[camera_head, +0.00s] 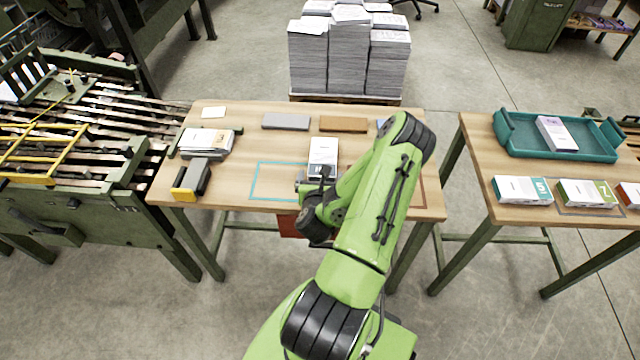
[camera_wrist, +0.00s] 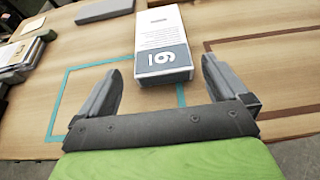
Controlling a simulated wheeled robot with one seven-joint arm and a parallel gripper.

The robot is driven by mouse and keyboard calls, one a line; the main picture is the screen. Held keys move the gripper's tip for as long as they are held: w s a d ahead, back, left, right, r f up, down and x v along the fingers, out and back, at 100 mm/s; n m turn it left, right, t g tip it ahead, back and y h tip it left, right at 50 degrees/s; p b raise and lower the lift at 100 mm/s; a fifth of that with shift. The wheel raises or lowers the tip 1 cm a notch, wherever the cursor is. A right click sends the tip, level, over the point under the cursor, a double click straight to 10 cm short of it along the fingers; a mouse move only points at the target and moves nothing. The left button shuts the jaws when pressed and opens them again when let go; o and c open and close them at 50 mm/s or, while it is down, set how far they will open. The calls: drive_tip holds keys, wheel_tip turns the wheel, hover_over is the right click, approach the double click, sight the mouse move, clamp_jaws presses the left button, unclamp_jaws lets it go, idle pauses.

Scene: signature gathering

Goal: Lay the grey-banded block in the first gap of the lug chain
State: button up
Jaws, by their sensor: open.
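The grey-banded block (camera_wrist: 163,45) is a white block with a grey end band bearing a large number. It lies on the wooden table and shows in the head view (camera_head: 323,152) beyond my gripper. My gripper (camera_wrist: 162,75) is open and empty, with a finger on each side of the block's near end. Whether the fingers touch it I cannot tell. In the head view my gripper (camera_head: 318,185) is partly hidden by my arm. The green machine with slatted bars (camera_head: 95,120) at the left appears to carry the lug chain; its first gap I cannot make out.
On the table (camera_head: 230,118) are a paper stack (camera_head: 207,142), a black-yellow tool (camera_head: 191,180), a grey slab (camera_head: 286,121), a brown slab (camera_head: 343,124) and a teal outline (camera_head: 252,180). A second table at right holds a teal tray (camera_head: 515,143) and banded blocks (camera_head: 522,190).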

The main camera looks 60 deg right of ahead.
drive_tip(key=shift+p+v, duration=0.45)
drive_tip(key=shift+v, duration=1)
drive_tip(key=w+a+r+n+t+y, duration=0.3)
drive_tip(key=w+a+r+n+y, duration=0.15)
drive_tip(key=w+n, duration=0.65)
drive_tip(key=w+a+r+n+y, duration=0.2)
drive_tip(key=a+r+n, duration=0.2)
drive_tip(key=a+n, duration=0.3)
drive_tip(key=w+a+r+n+y, duration=0.1)
drive_tip(key=a+r+n+y, duration=0.3)
drive_tip(key=n, duration=0.5)
drive_tip(key=s+a+r+n+g, duration=0.2)
drive_tip(key=s+a+r+n, duration=0.4)
drive_tip(key=a+r+n, duration=0.55)
drive_tip(key=s+a+r+n+g+y, duration=0.1)
drive_tip(key=s+a+r+n, duration=0.1)
drive_tip(key=s+a+n, duration=0.4)
drive_tip(key=s+n, duration=0.4)
drive_tip(key=s, duration=0.3)
drive_tip(key=shift+a+r+g+y, duration=0.2)
drive_tip(key=shift+g+y, duration=0.1)
drive_tip(key=shift+y, duration=0.05)
